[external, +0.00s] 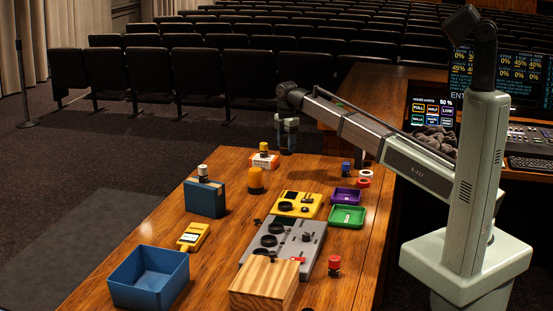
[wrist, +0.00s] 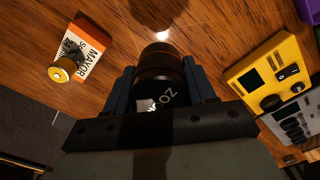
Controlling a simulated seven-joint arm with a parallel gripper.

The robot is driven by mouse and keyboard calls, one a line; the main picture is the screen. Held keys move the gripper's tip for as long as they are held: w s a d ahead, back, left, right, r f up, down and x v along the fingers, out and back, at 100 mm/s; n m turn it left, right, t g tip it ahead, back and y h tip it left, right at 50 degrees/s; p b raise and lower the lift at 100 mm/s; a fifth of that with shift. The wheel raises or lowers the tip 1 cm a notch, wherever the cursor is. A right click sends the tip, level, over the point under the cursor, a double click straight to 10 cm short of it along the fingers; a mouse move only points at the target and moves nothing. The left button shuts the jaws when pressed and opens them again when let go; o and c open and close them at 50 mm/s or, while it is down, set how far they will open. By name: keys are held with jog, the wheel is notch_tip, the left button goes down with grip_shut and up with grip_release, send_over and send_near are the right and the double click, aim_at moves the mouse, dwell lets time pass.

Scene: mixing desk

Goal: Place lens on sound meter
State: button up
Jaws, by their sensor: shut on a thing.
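My gripper (external: 287,148) is over the far end of the wooden table. In the wrist view, my gripper (wrist: 160,85) is shut on the lens (wrist: 157,68), a black ribbed cylinder with white lettering, held between both fingers. The lens is hard to make out in the external view, and I cannot tell whether it touches the table. A small yellow handheld device with a screen, seemingly the sound meter (external: 193,237), lies at the table's left side, behind the blue bin. It is well away from my gripper and outside the wrist view.
A yellow knobbed box (external: 298,204) and a grey panel (external: 305,240) lie mid-table. A blue box (external: 205,200) with a small item on top, an orange cylinder (external: 256,181) and an orange-white carton (external: 264,161) stand left. A blue bin (external: 150,278) is near the front.

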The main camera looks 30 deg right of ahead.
notch_tip(320, 180, up, 7)
jog(key=shift+w+r, duration=0.1)
jog(key=shift+r, duration=0.05)
jog(key=shift+a+r, duration=0.25)
jog(key=shift+a, duration=0.35)
jog(key=s+a+n, duration=0.4)
jog(key=a, duration=0.8)
jog(key=s+a+n, duration=0.3)
jog(key=s+a, duration=0.1)
jog(key=a, duration=0.8)
jog(key=n, duration=1)
send_over(190, 238)
notch_tip(190, 238, down, 4)
jog(key=shift+f, duration=5.6)
jog(key=shift+f, duration=0.15)
